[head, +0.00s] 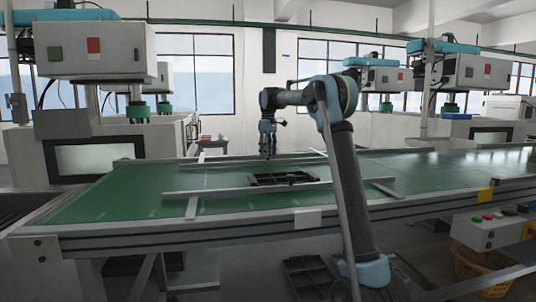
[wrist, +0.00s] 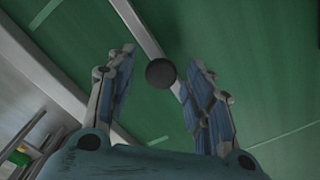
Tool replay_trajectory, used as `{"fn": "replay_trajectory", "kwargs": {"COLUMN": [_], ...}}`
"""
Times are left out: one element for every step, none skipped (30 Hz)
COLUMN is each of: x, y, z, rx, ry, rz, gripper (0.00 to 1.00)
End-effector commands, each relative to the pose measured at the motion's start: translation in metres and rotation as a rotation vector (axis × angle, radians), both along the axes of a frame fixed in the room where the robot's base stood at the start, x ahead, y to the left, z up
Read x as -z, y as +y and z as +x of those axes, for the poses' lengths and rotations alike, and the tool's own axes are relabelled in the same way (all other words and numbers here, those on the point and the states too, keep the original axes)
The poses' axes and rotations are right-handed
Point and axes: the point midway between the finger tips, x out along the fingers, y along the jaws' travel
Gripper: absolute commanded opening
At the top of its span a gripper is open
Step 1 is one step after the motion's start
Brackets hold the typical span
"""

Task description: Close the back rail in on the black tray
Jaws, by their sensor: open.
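The black tray (head: 264,181) lies on the green conveyor belt, divided into compartments, behind the pale front rail (head: 220,192). The back rail (head: 228,163) runs along the far side of the belt, with a strip of green showing between it and the tray. My gripper (head: 267,152) points down over the back rail area. In the wrist view my gripper (wrist: 162,62) is open. Whether a finger touches the knob cannot be told. The tray does not show in the wrist view.
The belt is clear at left and right. Machines stand behind it. A button box (head: 490,229) hangs at front right, and another dark tray (head: 308,274) lies below the belt.

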Motion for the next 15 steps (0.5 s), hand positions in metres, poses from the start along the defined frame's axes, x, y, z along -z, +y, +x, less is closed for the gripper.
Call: {"fn": "replay_trajectory", "kwargs": {"x": [-0.0001, -0.0001, -0.0002, -0.0002, -0.0002, -0.0002, -0.0002, -0.0002, -0.0003, -0.0003, -0.0003, -0.0003, -0.0003, -0.0003, -0.0003], "y": [0.0001, 0.0001, 0.0001, 0.0001, 0.0001, 0.0002, 0.0002, 0.0002, 0.0002, 0.0002, 0.0002, 0.0001, 0.0, -0.0002, -0.0005], "z": [0.0, 0.0, 0.0, 0.0, 0.0, 0.0, 0.0, 0.0, 0.0001, 0.0002, 0.0002, 0.0002, -0.0001, -0.0005, -0.0016], "rx": [0.0, 0.0, 0.0, 0.0, 0.0, 0.0, 0.0, 0.0, 0.0, 0.0, 0.0, 0.0, 0.0, 0.0, 0.0], "ry": [0.0, 0.0, 0.0, 0.0, 0.0, 0.0, 0.0, 0.0, 0.0, -0.001, -0.001, -0.001, -0.001, -0.001, -0.001], "rz": [0.0, 0.0, 0.0, 0.0, 0.0, 0.0, 0.0, 0.0, 0.0, 0.0, 0.0, 0.0, 0.0, 0.0, 0.0], "gripper": [0.48, 0.45, 0.36, 0.29, 0.23, 0.14, 0.07, 0.0, 0.0, 0.0, 0.0, 0.0, 0.0, 0.0, 0.0]}}
